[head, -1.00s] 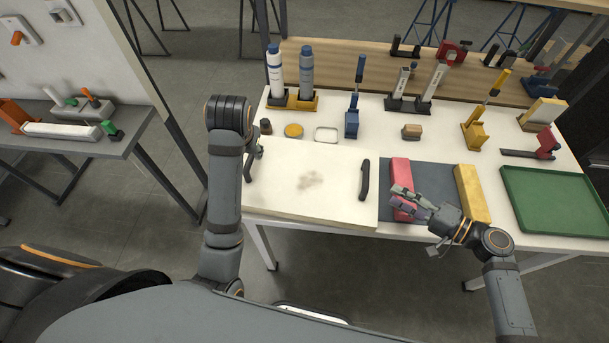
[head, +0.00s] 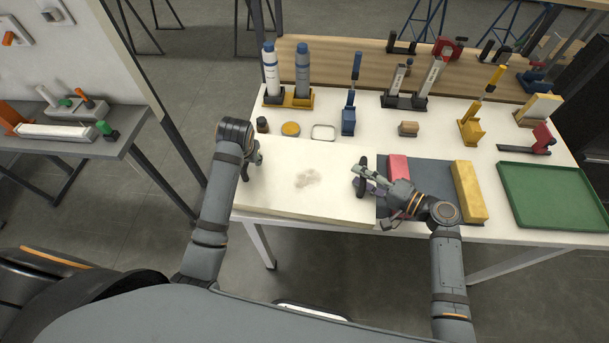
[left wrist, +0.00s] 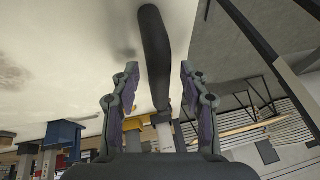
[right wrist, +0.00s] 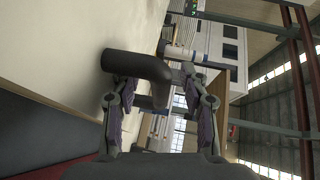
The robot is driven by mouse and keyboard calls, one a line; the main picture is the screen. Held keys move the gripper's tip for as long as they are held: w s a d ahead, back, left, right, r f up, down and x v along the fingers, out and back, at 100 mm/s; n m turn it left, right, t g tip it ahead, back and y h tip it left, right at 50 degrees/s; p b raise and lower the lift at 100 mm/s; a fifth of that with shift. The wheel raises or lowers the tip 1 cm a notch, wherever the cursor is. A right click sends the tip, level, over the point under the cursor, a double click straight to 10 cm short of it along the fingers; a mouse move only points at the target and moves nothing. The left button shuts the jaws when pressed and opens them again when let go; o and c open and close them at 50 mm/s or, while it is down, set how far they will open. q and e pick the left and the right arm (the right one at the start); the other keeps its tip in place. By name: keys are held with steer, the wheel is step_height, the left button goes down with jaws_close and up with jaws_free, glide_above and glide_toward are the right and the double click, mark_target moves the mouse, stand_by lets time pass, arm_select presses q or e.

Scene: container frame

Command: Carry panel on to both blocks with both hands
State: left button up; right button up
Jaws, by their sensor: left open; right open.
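The white panel (head: 300,195) lies flat on the table and has a smudge in its middle. Its right black handle (head: 361,178) is partly covered by my right gripper (head: 368,181), which is open. In the right wrist view the handle (right wrist: 138,66) stands between the open fingers (right wrist: 163,95). My left gripper (head: 251,163) is at the panel's left edge; in the left wrist view the left handle (left wrist: 154,55) lies between its open fingers (left wrist: 160,85). The red block (head: 398,168) and yellow block (head: 469,190) lie on the dark mat (head: 434,177); my right arm hides part of the red block.
A green tray (head: 553,195) sits right of the yellow block. A side bench (head: 70,140) is at the left.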

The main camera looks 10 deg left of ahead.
arm_select(q)
jaws_close()
arm_select(e)
jaws_close()
